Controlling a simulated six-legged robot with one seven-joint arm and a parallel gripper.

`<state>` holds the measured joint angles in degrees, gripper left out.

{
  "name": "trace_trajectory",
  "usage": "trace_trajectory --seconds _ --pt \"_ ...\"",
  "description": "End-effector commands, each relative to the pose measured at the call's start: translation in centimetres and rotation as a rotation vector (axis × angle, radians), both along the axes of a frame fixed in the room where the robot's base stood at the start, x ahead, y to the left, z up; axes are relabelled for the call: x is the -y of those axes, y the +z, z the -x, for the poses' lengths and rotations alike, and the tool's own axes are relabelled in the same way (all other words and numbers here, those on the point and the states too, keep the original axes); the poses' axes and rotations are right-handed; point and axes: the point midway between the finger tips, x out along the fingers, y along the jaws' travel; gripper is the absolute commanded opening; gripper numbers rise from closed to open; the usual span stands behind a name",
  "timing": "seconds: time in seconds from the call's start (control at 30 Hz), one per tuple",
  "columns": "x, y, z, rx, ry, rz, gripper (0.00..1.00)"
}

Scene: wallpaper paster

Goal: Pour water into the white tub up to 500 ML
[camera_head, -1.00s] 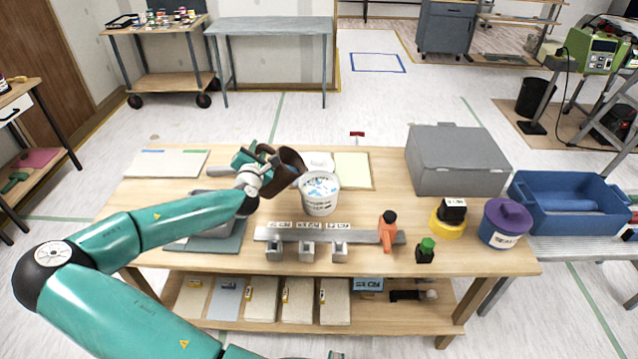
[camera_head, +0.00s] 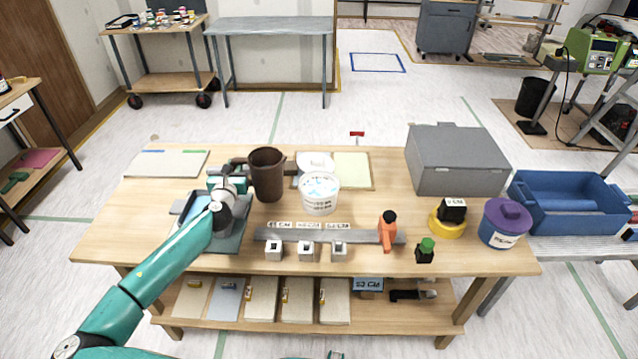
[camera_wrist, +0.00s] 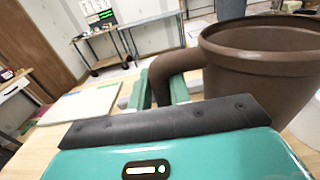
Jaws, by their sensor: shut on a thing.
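The white tub (camera_head: 319,196) stands at the middle of the wooden table, with pale blue-white contents at its top and dark markings on its side. I cannot read its level. My gripper (camera_head: 236,168) is left of the tub, shut on the handle of a brown jug (camera_head: 267,177). The jug is upright, apart from the tub and to its left. In the wrist view the jug (camera_wrist: 262,70) is at the right and my gripper's fingers (camera_wrist: 165,92) are at its handle. The inside of the jug is mostly hidden.
A grey rail (camera_head: 330,236) with several small blocks lies in front of the tub. An orange tool (camera_head: 388,231), a yellow tape roll (camera_head: 447,223), a purple-lidded tub (camera_head: 504,224) and a grey box (camera_head: 457,160) are to the right. A pale board (camera_head: 167,164) lies at back left.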

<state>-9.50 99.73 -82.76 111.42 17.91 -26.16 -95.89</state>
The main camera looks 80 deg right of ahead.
Motion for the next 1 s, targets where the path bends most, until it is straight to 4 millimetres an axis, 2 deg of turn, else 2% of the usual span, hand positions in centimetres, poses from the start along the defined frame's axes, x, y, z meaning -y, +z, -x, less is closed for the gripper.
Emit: trace_trajectory --seconds 0.57,1.0 --pt "0.0 0.1 -0.2 -0.025 0.0 0.008 0.0" --pt "0.0 3.8 -0.2 -0.023 -0.001 0.007 0.0"
